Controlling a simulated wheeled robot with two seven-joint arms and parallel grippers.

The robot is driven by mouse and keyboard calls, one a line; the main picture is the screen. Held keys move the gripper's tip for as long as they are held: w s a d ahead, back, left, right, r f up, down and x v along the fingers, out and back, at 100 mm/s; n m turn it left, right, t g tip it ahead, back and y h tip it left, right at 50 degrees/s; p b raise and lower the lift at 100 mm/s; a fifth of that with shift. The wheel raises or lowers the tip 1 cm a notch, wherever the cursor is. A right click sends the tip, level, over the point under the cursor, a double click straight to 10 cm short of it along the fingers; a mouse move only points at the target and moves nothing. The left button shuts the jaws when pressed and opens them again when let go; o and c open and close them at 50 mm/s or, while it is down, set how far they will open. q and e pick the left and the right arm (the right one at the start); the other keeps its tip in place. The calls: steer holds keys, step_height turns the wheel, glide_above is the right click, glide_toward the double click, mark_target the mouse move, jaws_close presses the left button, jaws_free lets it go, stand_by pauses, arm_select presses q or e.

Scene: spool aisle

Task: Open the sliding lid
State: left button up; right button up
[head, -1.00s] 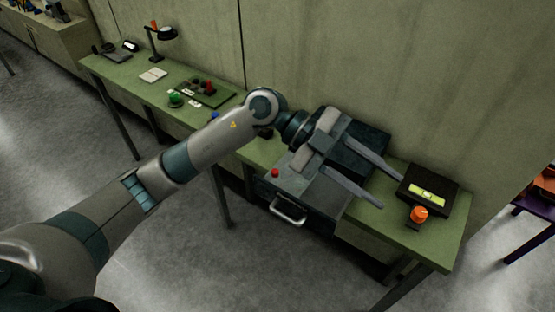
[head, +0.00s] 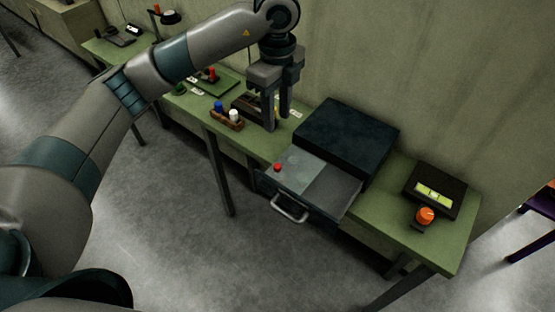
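A dark case (head: 345,133) stands on the green bench, with a drawer pulled out towards me by its front handle side. The handle (head: 289,209) is a pale bar. A light grey panel with a red knob (head: 277,167) covers the left part of the drawer; I take this panel (head: 296,162) for the sliding lid. The right part of the drawer looks uncovered, with a plain grey inside. My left gripper (head: 278,122) points down over the bench, left of the case, fingers apart and empty. It is clear of the knob. My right gripper is out of view.
A small brown rack (head: 227,121) with blue and white pieces stands left of the gripper. A black box with a lit display (head: 434,193) and an orange knob (head: 425,215) is at the bench's right end. A lamp (head: 165,17) stands farther back.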

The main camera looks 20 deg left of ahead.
mark_target(277, 166)
arm_select(q)
steer(key=shift+f, duration=0.15)
step_height(277, 166, down, 15)
steer(key=p, duration=0.5)
steer(key=shift+f, duration=1.1)
jaws_close()
